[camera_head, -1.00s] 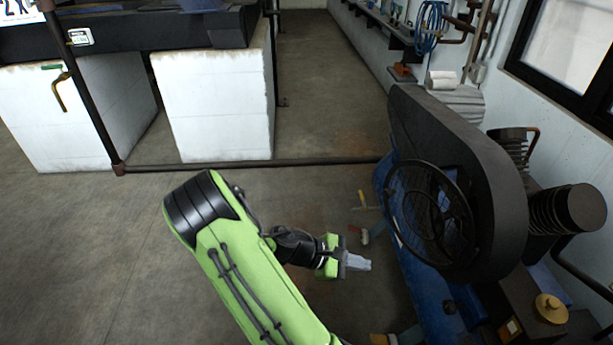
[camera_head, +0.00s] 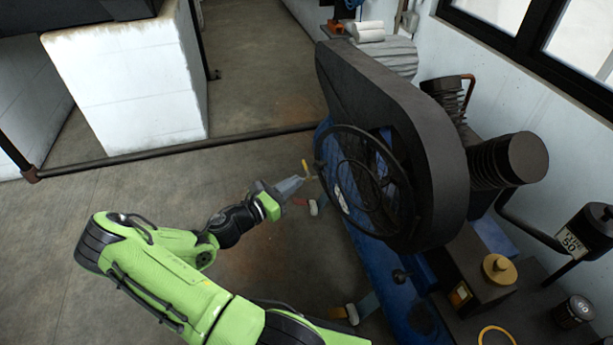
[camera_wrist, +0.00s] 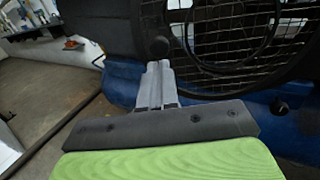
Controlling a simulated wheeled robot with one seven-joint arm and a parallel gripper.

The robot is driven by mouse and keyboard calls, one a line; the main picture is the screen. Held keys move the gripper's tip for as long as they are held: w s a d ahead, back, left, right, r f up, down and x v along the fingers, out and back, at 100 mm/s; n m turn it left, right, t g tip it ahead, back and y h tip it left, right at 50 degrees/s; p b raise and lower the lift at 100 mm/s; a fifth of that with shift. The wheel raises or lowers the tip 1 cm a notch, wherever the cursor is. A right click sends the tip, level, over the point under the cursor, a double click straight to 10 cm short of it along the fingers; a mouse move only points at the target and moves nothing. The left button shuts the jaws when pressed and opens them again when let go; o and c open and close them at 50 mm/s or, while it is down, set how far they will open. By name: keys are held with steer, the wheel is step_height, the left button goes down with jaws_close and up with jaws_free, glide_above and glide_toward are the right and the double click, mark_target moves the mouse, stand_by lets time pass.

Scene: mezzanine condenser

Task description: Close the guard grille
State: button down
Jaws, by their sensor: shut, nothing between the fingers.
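The guard grille (camera_head: 358,188) is a round black wire guard with a dark rim. It is on the side of the dark belt housing (camera_head: 405,140) and appears to stand off it at an angle. The exact gap is hard to tell. In the wrist view the grille's mesh (camera_wrist: 235,45) fills the upper right, with a round dark knob or boss (camera_wrist: 157,47) at its left. My gripper (camera_head: 299,182) is shut and empty, just left of the grille's rim. In the wrist view its fingertips (camera_wrist: 157,72) point at the knob; whether they touch is unclear.
A blue tank (camera_head: 365,262) lies below the housing. A yellow-handled tool (camera_head: 306,169) and small items lie on the floor behind my gripper. A dark pipe rail (camera_head: 190,145) crosses the floor near white plinths (camera_head: 130,85). The floor at left is clear.

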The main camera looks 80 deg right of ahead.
mark_target(316, 168)
steer(key=b+x, duration=0.1)
steer(key=x, duration=0.4)
steer(key=shift+s+d, duration=0.2)
steer(key=shift+d, duration=0.1)
steer(key=shift+d, duration=0.1)
